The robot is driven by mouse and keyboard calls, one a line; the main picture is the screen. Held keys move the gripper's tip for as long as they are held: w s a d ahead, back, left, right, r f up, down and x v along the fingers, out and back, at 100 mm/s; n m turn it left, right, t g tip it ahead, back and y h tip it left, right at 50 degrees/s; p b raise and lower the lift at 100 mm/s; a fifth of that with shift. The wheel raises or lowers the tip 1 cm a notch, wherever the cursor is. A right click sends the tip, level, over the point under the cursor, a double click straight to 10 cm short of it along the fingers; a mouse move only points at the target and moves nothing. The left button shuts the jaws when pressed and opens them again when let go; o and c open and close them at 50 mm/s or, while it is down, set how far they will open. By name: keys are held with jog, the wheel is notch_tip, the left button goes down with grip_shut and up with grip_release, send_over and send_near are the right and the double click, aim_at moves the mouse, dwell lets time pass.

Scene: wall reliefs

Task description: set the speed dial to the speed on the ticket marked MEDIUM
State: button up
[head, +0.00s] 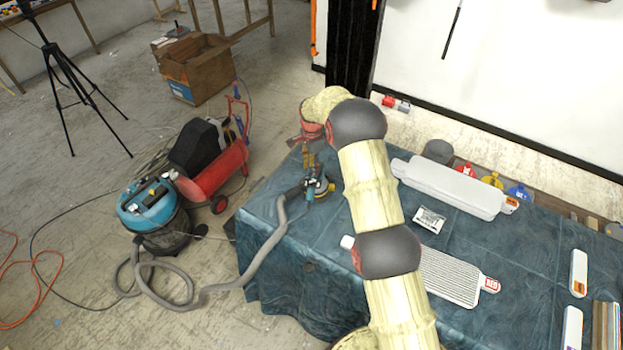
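A small blue power tool (318,189), which looks like a sander, sits on the blue cloth near the table's far left corner, with a grey hose attached. No speed dial can be made out on it. My gripper (309,161) points down just above and beside the tool; its fingers are too small to tell open from shut, or touching from apart. A small white printed card (430,219) lies on the cloth right of my arm. Its print is too small to read, and I see no legible MEDIUM mark.
The cloth-covered table (345,293) also holds a long white sanding block (450,187) and a ribbed pale block (452,276) partly behind my arm. The grey hose (262,256) runs to a blue vacuum (153,207) on the floor. A red compressor (215,174) stands behind it.

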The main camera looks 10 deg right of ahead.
aim_at(312, 182)
notch_tip(312, 182, down, 8)
jog(key=shift+r+p, duration=0.2)
jog(key=shift+p, duration=0.35)
jog(key=c, duration=0.4)
grip_shut()
